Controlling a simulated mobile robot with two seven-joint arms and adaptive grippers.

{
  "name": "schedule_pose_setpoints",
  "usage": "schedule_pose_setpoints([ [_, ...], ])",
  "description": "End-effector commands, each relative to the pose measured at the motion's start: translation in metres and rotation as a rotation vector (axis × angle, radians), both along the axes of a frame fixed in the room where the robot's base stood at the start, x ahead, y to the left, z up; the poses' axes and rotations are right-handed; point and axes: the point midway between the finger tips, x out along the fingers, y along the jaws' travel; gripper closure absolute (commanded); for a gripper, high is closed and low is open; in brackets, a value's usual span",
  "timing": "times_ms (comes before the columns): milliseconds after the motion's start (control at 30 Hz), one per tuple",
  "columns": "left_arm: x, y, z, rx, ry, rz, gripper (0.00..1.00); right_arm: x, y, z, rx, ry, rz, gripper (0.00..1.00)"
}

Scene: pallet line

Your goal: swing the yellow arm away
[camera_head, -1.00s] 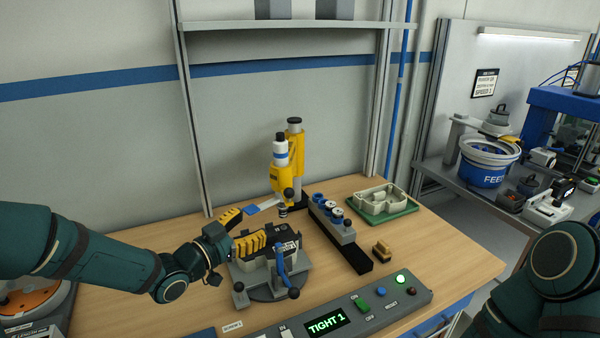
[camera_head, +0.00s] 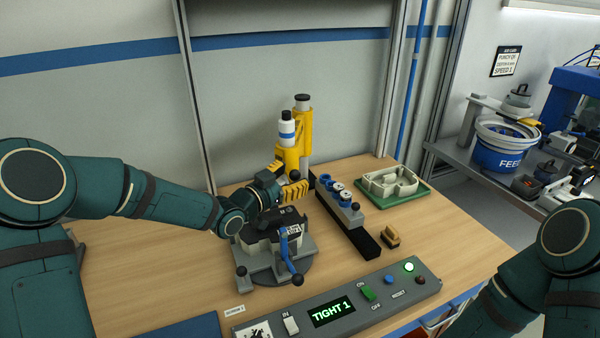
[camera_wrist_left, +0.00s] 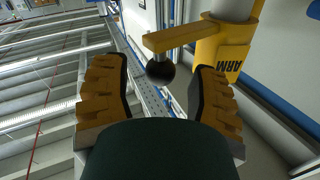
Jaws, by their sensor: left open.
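The yellow arm (camera_head: 288,157) sits on an upright post behind the fixture, with a white and blue cylinder on it. A short yellow bar on it (camera_wrist_left: 180,36) carries a black ball knob (camera_wrist_left: 160,72). My left gripper (camera_head: 286,190) is open at this arm's front, above the fixture. In the left wrist view the knob shows between the two open yellow-ridged fingers, with a gap on each side. In the head view the gripper partly hides the arm's lower part. My right gripper is out of view; only my right arm shows.
Below the gripper is a grey fixture (camera_head: 303,268) with a dark block (camera_head: 280,222) and a blue lever (camera_head: 286,250). A rack of blue parts (camera_head: 350,222) stands to the right, then a green tray (camera_head: 412,197). A control panel (camera_head: 362,302) reading TIGHT 1 lines the front.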

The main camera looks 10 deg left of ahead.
Motion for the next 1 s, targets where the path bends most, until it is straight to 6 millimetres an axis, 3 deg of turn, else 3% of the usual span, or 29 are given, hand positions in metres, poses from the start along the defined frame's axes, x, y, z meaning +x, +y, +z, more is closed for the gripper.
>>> schedule_pose_setpoints([
  [200, 0.023, -0.014, 0.000, 0.000, 0.000, 0.000, 0.41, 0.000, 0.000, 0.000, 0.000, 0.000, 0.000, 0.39],
  [633, 0.028, -0.018, 0.000, 0.000, 0.000, 0.000, 0.42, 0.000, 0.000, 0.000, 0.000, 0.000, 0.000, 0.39],
  [800, 0.028, -0.018, 0.000, 0.000, 0.000, 0.000, 1.00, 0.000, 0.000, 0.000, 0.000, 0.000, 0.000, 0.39],
  [1000, 0.028, -0.018, 0.000, 0.001, 0.001, 0.000, 1.00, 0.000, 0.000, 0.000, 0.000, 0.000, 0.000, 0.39],
])
